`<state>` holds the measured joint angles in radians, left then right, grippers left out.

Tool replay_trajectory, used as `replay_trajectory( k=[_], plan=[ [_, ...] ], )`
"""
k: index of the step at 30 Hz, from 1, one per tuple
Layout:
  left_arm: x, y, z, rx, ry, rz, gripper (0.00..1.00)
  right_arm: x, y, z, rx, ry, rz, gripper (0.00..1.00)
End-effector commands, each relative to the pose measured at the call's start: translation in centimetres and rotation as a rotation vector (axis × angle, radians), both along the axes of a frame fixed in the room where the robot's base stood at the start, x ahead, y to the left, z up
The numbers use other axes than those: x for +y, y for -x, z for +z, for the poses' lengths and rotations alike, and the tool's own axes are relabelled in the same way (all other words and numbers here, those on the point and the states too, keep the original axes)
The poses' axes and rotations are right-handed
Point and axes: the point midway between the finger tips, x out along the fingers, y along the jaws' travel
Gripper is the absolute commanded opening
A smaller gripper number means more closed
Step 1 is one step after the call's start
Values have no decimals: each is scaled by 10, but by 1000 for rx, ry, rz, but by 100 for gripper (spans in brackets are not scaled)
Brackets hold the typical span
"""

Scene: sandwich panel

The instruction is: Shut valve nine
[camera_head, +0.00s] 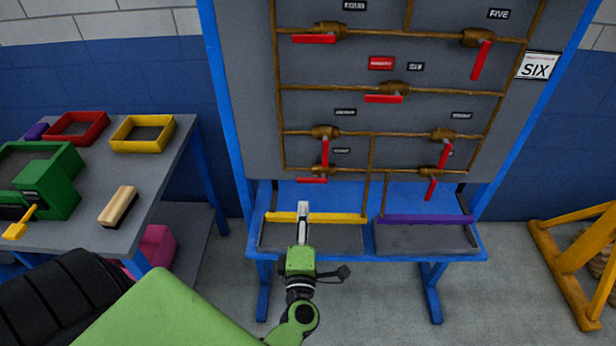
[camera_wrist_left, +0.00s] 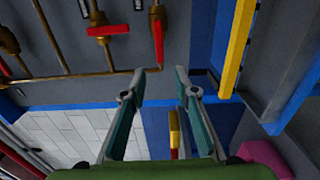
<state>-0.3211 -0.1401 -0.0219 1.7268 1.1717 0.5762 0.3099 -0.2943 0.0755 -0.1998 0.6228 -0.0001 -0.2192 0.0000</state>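A grey panel (camera_head: 350,62) carries brown pipes and several valves with red lever handles. The small labels near the lower valves are too blurred to read, so I cannot tell which one is valve nine. At lower left, one handle (camera_head: 325,152) hangs down and another handle (camera_head: 312,180) lies level. At lower right, two handles (camera_head: 445,157) (camera_head: 432,188) hang down, slightly slanted. My left gripper (camera_head: 303,208) is below the lower-left valves, in front of the tray. In the left wrist view its fingers (camera_wrist_left: 160,72) are apart with nothing between them; a red handle (camera_wrist_left: 158,40) shows beyond them. My right gripper is out of view.
A yellow-edged tray (camera_head: 340,217) and a purple-edged tray (camera_head: 425,219) sit on the blue stand's shelf. A grey table (camera_head: 170,165) at left holds coloured bins, a green device (camera_head: 45,185) and a brush (camera_head: 118,206). A yellow frame (camera_head: 570,270) stands at right.

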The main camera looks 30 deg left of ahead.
Motion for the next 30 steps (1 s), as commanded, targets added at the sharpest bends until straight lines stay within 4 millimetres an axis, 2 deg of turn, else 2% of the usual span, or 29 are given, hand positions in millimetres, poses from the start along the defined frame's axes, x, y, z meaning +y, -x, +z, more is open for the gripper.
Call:
replay_trajectory(
  k=[8, 12, 18, 24, 30],
  plan=[
    [26, -44, 3, 0, -6, -4, 28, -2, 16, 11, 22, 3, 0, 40],
    [42, -70, 3, 0, -6, -3, 28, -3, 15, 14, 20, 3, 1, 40],
    [59, -99, 1, 3, -5, -5, 28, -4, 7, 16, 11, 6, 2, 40],
    [67, -112, 0, 4, -5, -5, 28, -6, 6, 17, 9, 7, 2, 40],
    [68, -114, -1, 5, -4, -5, 28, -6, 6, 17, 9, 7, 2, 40]
  ],
)
